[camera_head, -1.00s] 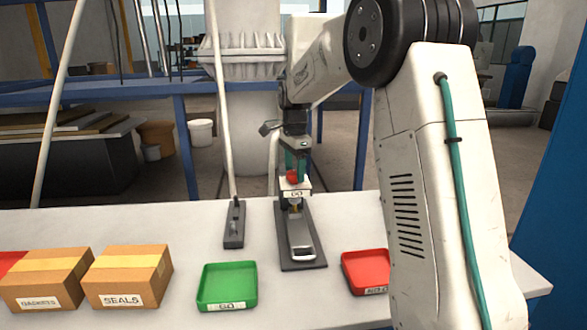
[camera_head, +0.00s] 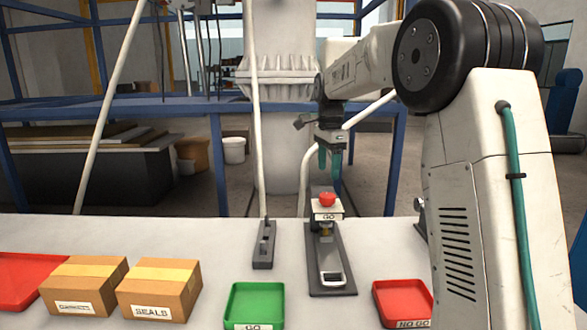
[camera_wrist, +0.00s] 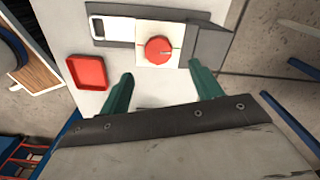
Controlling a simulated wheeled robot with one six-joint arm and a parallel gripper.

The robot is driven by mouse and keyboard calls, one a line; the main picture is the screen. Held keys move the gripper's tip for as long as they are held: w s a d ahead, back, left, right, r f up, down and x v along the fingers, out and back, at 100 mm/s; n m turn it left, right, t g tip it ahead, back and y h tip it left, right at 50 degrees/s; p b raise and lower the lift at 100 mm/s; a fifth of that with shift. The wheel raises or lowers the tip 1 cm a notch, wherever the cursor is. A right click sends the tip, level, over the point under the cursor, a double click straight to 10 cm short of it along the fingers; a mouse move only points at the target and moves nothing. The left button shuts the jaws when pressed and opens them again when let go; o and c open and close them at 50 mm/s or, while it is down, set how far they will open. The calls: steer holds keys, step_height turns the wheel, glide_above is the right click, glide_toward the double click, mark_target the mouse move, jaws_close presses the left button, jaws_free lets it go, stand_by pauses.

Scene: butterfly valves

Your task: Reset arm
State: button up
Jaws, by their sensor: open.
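My gripper (camera_head: 329,158) is open and empty, above and a little behind a fixture with a red knob (camera_head: 327,199) on top and a white "GO" label (camera_head: 327,217) on its front. The knob also shows in the wrist view (camera_wrist: 158,50), beyond the two green fingers (camera_wrist: 160,92) and apart from them. The fixture's grey base (camera_head: 344,279) lies on the table, with a metal part (camera_head: 332,278) near its front end.
A green "GO" tray (camera_head: 254,305) stands front left of the fixture, a red "NO GO" tray (camera_head: 403,303) front right. A small grey block (camera_head: 263,250) stands left of the fixture. Cardboard boxes (camera_head: 160,288) and another red tray (camera_head: 30,275) are further left. A blue frame rail (camera_head: 150,106) runs behind.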

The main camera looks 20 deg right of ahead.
steer(key=shift+n, duration=0.4)
steer(key=shift+f+n, duration=0.25)
steer(key=shift+n, duration=0.25)
steer(key=s+f+n, duration=0.1)
steer(key=s+a+f+n, duration=0.1)
steer(key=s+n, duration=0.1)
steer(key=shift+s+f+g, duration=0.15)
steer(key=shift+f+g, duration=0.15)
steer(key=shift+f, duration=0.05)
steer(key=s+a+n, duration=0.4)
steer(key=s, duration=0.8)
steer(key=s+a+f+n+t, duration=0.1)
steer(key=s+a+n, duration=0.3)
steer(key=s, duration=0.9)
steer(key=s+a+f+n+t, duration=0.1)
steer(key=s+a+n, duration=0.3)
steer(key=s, duration=0.8)
steer(key=shift+s+a+f+n, duration=0.15)
steer(key=shift+a+f+n, duration=0.2)
steer(key=shift+n, duration=0.75)
steer(key=shift+r, duration=0.1)
